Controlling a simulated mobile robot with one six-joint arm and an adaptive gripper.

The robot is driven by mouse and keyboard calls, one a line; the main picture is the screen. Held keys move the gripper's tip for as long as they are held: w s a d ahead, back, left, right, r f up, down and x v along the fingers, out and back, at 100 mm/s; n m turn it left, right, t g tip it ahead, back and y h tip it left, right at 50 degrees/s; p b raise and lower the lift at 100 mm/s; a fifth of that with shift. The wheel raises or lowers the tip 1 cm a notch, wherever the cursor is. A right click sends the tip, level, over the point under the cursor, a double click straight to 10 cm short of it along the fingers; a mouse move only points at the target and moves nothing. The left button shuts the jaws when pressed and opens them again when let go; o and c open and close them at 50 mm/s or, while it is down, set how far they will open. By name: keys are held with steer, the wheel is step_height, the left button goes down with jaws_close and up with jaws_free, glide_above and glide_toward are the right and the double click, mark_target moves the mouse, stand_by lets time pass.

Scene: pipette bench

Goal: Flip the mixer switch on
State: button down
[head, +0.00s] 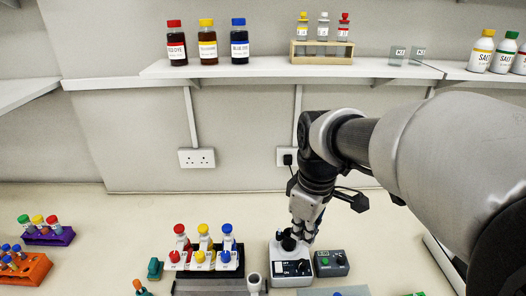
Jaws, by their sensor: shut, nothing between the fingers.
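The mixer (280,277), a white box with a dark round top piece and a black front panel with white markings, stands on the bench at lower centre. I cannot make out the switch or its position at this size. My gripper (301,239) points down over the mixer's back right part, shut and empty. It is close to the dark top piece and hides part of it. I cannot tell whether the fingertips touch the mixer.
A dark control box (331,263) with a green button stands just right of the mixer. A shelf (270,68) with dye bottles runs above. Orange (32,270) and purple (50,238) racks sit far left.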

steer(key=w+a+f+n+g+p, duration=0.1)
steer(key=w+a+f+n, duration=0.1)
steer(key=w+f+n, duration=0.3)
steer(key=n+g+p, duration=0.2)
steer(key=n, duration=0.1)
glide_above(275, 273)
steer(key=w, duration=0.3)
step_height(275, 273, down, 6)
steer(key=shift+s+r, duration=0.2)
steer(key=shift+s, duration=0.05)
steer(key=shift+f+b, duration=0.15)
steer(key=shift+b, duration=0.15)
steer(key=f+b, duration=0.1)
steer(key=f, duration=0.3)
steer(key=s+f+b, duration=0.1)
steer(key=f, duration=0.8)
steer(key=shift+s+f+b, duration=0.25)
steer(key=shift+s+b, duration=0.15)
steer(key=shift+s+f, duration=0.2)
steer(key=shift+f, duration=0.25)
steer(key=shift+w, duration=0.1)
